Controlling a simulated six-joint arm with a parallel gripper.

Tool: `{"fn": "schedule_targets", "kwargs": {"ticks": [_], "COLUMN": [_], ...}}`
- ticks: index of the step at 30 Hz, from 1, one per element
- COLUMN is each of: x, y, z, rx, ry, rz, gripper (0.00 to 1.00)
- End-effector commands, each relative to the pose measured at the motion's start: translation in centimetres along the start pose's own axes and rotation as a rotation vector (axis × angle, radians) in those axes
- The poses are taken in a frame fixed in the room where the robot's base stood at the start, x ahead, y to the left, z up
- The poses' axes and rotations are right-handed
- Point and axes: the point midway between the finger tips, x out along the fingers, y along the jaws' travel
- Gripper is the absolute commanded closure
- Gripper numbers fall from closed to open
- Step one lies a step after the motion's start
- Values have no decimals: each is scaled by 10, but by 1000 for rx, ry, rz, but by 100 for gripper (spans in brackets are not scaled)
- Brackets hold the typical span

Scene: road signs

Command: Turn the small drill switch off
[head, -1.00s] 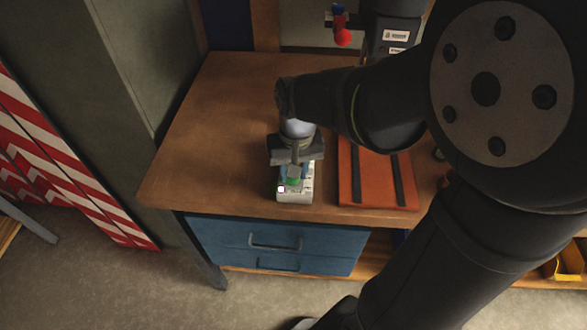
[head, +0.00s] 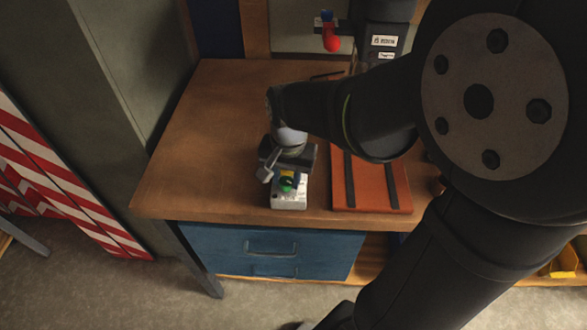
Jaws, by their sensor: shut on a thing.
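The small drill switch is a pale grey box (head: 289,202) near the front edge of the wooden bench. Its top carries a round green part (head: 286,186) and a yellow patch (head: 287,174). My gripper (head: 284,170) points down over the rear of the box. One grey finger shows at the left of the box, and a dark blue part shows at the right. The gripper is shut on the switch's knob, though the gripper body largely hides the contact. No lit lamp shows on the box.
An orange-red board with two dark strips (head: 372,195) lies right of the switch. A dark machine with a red ball knob (head: 332,44) stands behind. The left of the bench (head: 190,165) is clear. Blue drawers (head: 271,246) sit below.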

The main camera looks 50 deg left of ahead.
Motion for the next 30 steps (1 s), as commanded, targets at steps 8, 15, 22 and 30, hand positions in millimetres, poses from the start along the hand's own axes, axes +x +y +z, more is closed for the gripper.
{"fn": "schedule_targets", "kwargs": {"ticks": [8, 15, 22, 30], "x": [-1, 0, -4, -49], "y": [0, 0, 0, -1], "z": [0, 0, 0, -1], "rx": [1, 1, 0, 0], "ry": [1, 1, 2, 6], "rz": [-2, -1, -2, -5], "gripper": [92, 48, 48, 48]}}
